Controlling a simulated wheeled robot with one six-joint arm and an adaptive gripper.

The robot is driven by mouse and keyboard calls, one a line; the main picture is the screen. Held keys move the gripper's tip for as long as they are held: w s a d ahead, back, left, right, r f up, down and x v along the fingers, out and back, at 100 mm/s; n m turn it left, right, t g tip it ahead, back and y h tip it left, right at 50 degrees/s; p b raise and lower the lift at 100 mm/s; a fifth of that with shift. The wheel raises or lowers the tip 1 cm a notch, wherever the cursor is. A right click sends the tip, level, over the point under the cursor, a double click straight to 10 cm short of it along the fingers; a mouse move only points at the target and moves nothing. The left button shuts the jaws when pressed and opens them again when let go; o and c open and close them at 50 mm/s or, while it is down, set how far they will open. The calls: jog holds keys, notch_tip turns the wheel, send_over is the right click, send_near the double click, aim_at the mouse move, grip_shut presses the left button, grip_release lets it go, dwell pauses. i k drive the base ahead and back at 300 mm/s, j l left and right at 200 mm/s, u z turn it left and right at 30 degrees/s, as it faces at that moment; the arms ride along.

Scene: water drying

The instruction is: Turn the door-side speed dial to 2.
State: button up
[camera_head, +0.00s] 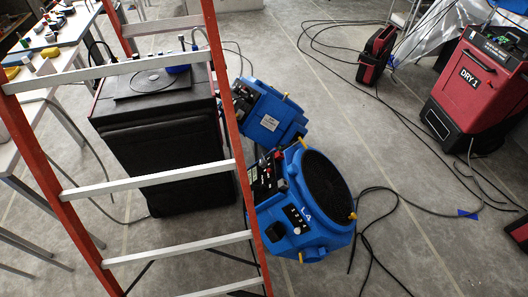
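Two blue air movers stand on the grey floor in the middle of the view. The nearer air mover (318,240) has a round dark grille, yellow knobs and a label that seems to read L4. Its dark control panel (262,178) with small knobs faces left, partly behind the ladder. The dial settings are too small to read, and I cannot tell which dial is door-side. My gripper is not in view.
An orange ladder (222,75) with pale rungs stands in front, left of the air movers. Behind it is a black cabinet (170,150). A red DRY 1 machine (470,85) and a smaller red unit (377,52) stand right. Cables (400,120) cross the floor.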

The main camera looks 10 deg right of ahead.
aim_at(263, 163)
jog(key=i+l+u, duration=0.2)
jog(key=l+u, duration=0.25)
jog(key=l, duration=0.9)
jog(key=l+u, duration=0.4)
jog(key=l, duration=0.95)
jog(key=i+l+u, duration=0.15)
jog(key=l, duration=0.55)
jog(key=i+l+u, duration=0.15)
jog(key=l, duration=0.55)
jog(key=l+u, duration=0.2)
jog(key=l, duration=0.55)
